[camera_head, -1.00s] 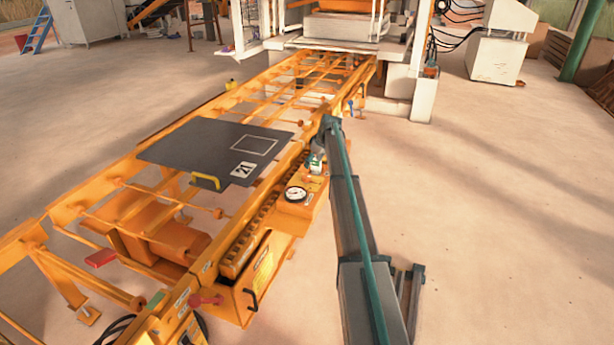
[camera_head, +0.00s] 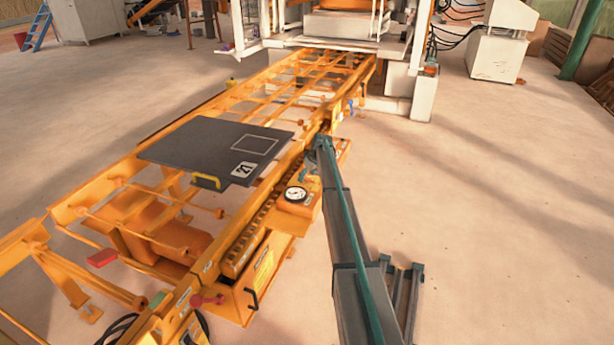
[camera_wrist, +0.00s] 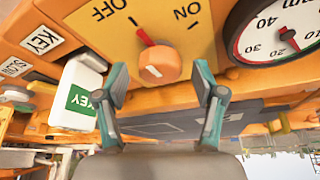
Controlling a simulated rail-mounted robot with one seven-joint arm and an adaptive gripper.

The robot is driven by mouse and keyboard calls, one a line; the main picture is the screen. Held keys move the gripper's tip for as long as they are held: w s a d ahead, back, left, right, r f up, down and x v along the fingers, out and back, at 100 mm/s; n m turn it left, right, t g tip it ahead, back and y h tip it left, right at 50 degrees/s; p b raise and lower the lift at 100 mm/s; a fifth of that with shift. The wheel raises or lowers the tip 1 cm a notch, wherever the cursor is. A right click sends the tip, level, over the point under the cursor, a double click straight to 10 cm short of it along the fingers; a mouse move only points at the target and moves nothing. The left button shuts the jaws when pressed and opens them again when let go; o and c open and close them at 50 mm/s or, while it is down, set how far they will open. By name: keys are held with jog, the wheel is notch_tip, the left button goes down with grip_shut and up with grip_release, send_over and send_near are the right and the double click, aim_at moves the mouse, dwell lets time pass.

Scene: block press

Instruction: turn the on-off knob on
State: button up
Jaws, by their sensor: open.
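The on-off knob (camera_wrist: 158,66) is round and orange, on an orange panel in the wrist view. Its red pointer (camera_wrist: 142,36) slants up-left toward the OFF label (camera_wrist: 109,9). The ON label (camera_wrist: 187,10) is up-right. My gripper (camera_wrist: 161,76) is open, with one finger to the left of the knob and one to the right in the picture. Gaps show between fingers and knob; I cannot tell the depth between them. In the head view, my gripper is mostly hidden by my arm near the control box (camera_head: 297,210), and the knob cannot be made out.
A round gauge (camera_wrist: 275,30) is right of the knob and also shows in the head view (camera_head: 296,194). A dark plate (camera_head: 210,145) lies on the orange frame.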

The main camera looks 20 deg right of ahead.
jog(key=c, duration=1.1)
jog(key=shift+m, duration=0.3)
jog(key=m+h+b, duration=0.1)
jog(key=m, duration=0.1)
jog(key=shift+s+a+m, duration=0.1)
jog(key=shift+a+m, duration=0.05)
jog(key=shift+m, duration=0.15)
jog(key=m+h+b, duration=0.1)
jog(key=m, duration=0.2)
jog(key=shift+a+m+h, duration=0.1)
jog(key=shift+m+h, duration=0.2)
jog(key=m+h+b, duration=0.1)
jog(key=m, duration=0.2)
jog(key=shift+m, duration=0.3)
jog(key=shift+m+g+h+b, duration=0.3)
jog(key=shift+m+g+h, duration=0.35)
jog(key=shift+m, duration=1.05)
jog(key=shift+c, duration=0.2)
